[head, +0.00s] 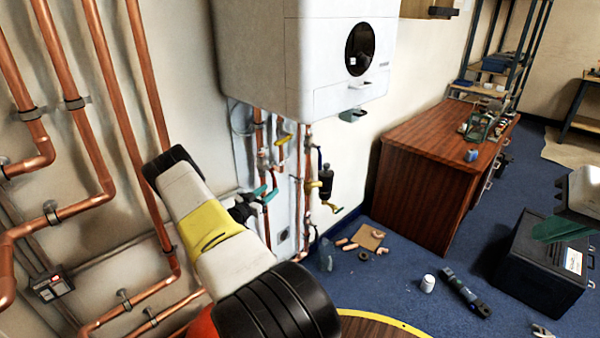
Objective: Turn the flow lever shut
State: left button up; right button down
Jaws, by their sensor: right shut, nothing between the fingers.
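Under the white boiler (305,55), copper pipes run down the wall with several valves. A yellow lever (283,140) sits on them just below the boiler, and a small yellow handle (313,184) sits lower on the right pipe. I cannot tell which is the flow lever. My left gripper (265,193), with teal fingertips, is at the pipes below the yellow lever. Its fingers are small and partly overlap the pipes, so their opening and any contact are unclear. My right gripper (558,230) is at the right edge, shut and empty, well away from the pipes.
Thick copper pipes (92,150) cover the left wall. A dark canister (326,182) hangs right of the valves. A wooden cabinet (440,165) stands at right, and a black toolbox (540,275) is on the blue floor. Loose pipe pieces, a white cup (427,283) and a tool lie there.

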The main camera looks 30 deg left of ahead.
pick_arm(q)
jog(key=w, duration=0.7)
jog(key=shift+w+d, duration=0.25)
grip_shut()
dwell(1.1)
